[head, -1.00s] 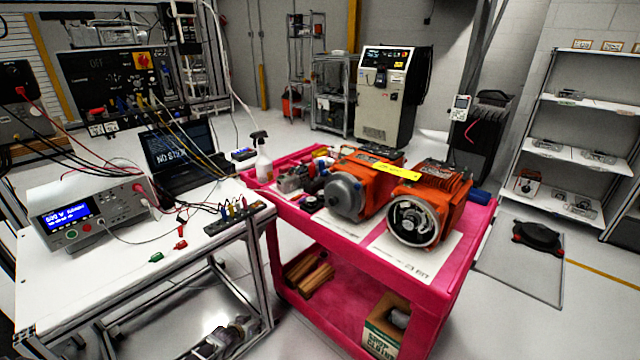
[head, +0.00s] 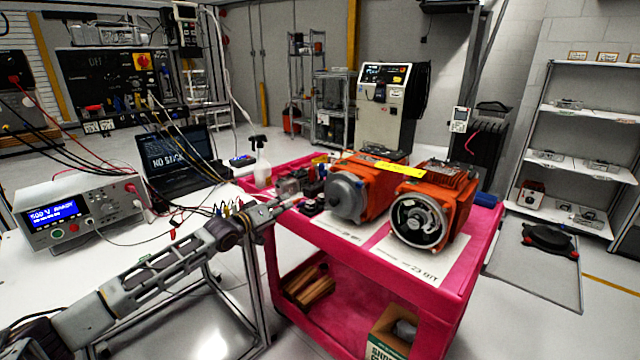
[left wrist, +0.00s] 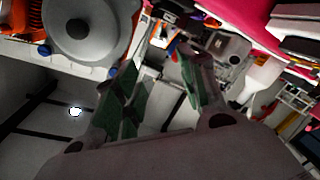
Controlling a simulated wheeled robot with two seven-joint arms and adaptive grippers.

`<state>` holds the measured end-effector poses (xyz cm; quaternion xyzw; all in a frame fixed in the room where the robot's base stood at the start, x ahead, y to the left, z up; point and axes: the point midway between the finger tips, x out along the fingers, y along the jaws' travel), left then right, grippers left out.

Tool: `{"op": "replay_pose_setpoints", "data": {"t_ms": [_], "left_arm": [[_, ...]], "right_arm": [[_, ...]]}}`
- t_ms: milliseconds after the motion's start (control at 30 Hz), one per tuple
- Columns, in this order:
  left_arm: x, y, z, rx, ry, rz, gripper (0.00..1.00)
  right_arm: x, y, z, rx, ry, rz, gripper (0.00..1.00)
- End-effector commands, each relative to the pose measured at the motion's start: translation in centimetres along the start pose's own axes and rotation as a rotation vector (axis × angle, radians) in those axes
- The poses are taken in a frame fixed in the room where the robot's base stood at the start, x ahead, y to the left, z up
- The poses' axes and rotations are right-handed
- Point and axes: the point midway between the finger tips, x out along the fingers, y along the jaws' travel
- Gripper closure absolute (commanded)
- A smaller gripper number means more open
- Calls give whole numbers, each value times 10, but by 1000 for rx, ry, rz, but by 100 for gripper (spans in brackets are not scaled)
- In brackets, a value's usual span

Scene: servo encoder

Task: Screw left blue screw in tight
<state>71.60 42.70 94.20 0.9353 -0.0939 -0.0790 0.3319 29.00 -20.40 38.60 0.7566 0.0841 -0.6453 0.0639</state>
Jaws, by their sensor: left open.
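Two orange motors stand on a pink cart (head: 452,290). The right motor (head: 435,205) has an open round end with a dark ring facing me; the left motor (head: 362,190) has a grey round cover. That view also shows the grey cover (left wrist: 84,24) at upper left. My right gripper is out of view.
A white bench at left carries a tester (head: 75,212), a laptop (head: 175,150) and loose cables. White sheets (head: 415,262) lie before the motors.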

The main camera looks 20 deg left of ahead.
Motion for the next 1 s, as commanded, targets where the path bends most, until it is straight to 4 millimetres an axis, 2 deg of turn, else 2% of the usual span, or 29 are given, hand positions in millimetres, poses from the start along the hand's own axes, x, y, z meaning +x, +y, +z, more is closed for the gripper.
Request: {"op": "replay_pose_setpoints", "data": {"t_ms": [33, 100, 200, 300, 433, 1000], "left_arm": [[-2, 18, -6, -10, 1, 33, 59], [-5, 41, -13, -32, -1, 71, 59], [-10, 67, -19, -56, -8, 111, 59], [-13, 82, -22, -71, -13, 135, 59], [-15, 89, -24, -80, -17, 145, 59], [-12, 89, -24, -80, -15, 145, 59]], "right_arm": [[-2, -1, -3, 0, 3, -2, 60], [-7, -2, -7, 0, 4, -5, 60], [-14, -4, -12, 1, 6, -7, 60], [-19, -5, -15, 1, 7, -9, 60], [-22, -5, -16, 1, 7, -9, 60], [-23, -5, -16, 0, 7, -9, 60]]}}
